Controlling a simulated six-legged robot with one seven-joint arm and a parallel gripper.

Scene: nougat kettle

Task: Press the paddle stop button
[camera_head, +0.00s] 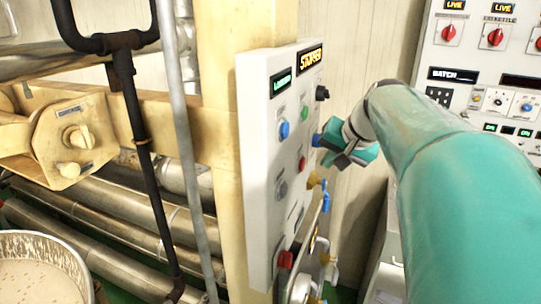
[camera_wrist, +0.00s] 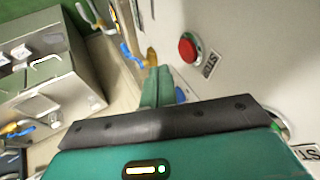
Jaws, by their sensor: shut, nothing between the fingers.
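The pale control panel (camera_head: 262,180) stands upright on a cream post in the head view. A red button (camera_head: 301,162) is on its face. In the wrist view a red button (camera_wrist: 188,48) in a pale ring sits beside a plate that seems to read STOP, seen tilted. My gripper (camera_head: 334,142) is shut and empty, close to the panel's right side. In the wrist view its teal fingers (camera_wrist: 156,80) are left of and below the red button, apart from it. A blue part (camera_wrist: 181,95) is partly hidden by the fingers. Contact with the panel cannot be told.
An orange lit display reading STOPPED (camera_head: 310,59) tops the panel. Blue knobs (camera_head: 284,130) and yellow-blue valve handles (camera_head: 325,195) are nearby. A second panel (camera_head: 470,65) stands at right. Pipes and an open kettle (camera_head: 45,262) lie at left.

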